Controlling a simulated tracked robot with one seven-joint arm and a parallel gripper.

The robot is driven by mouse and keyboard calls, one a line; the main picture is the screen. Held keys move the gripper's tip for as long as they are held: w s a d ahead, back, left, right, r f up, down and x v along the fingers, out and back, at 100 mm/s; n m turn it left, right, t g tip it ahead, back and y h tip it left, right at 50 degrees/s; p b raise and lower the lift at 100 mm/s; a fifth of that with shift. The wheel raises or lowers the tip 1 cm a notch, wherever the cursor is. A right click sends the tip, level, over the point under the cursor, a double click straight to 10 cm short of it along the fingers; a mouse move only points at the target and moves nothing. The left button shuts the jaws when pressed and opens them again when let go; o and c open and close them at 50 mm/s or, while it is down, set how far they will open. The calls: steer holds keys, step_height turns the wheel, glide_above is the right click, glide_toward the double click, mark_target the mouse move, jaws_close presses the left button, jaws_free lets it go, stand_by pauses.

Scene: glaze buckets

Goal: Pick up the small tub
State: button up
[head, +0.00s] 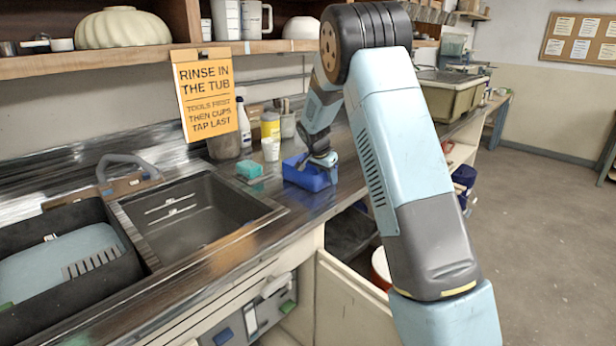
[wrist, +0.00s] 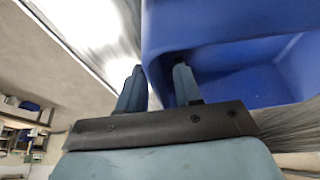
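The small tub looks like the blue, open-topped rectangular tub (head: 294,176) on the counter, to the right of the sink. It fills the upper right of the wrist view (wrist: 215,22), very close. My gripper (head: 322,160) reaches down to the tub's far right side in the head view. In the wrist view my gripper's two fingers (wrist: 159,75) are a little apart. One side wall of the tub runs between them, the left finger outside and the right finger on the inner side. I cannot tell whether both fingers press on the wall.
A teal sponge (head: 249,169) lies left of the tub. A white cup (head: 270,150), a yellow container (head: 270,125) and a white bottle (head: 243,122) stand behind. A yellow sign (head: 205,95) hangs from the shelf. The sink (head: 190,215) is to the left. The counter's front edge is close.

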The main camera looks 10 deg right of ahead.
steer(key=shift+f, duration=0.2)
stand_by(0.3)
jaws_close()
stand_by(0.3)
